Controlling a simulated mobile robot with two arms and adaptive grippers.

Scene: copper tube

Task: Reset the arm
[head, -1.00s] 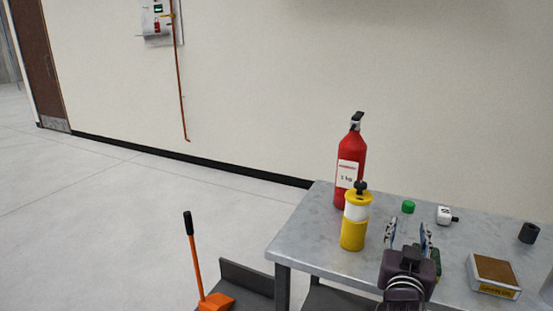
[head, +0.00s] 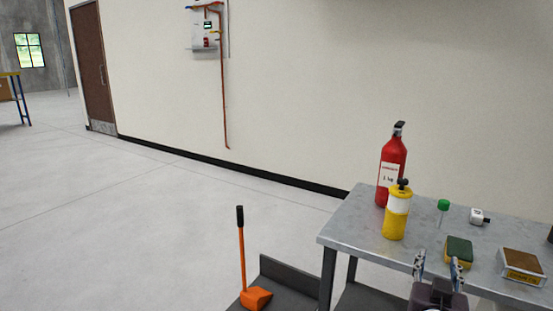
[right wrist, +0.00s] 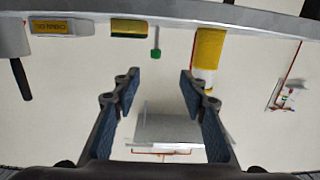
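My right gripper (head: 437,265) is at the bottom of the head view, at the near edge of the metal table (head: 350,225). Its two fingers stand apart with nothing between them. In the right wrist view the fingers (right wrist: 158,80) are also spread and empty. The copper tube (head: 225,100) runs down the far wall from a white wall unit (head: 205,32). My left gripper does not show.
On the table are a red extinguisher (head: 391,170), a yellow gas torch cylinder (head: 397,213), a green-capped item (head: 443,205), a white item (head: 478,216), a sponge (head: 458,252) and a box (head: 523,264).

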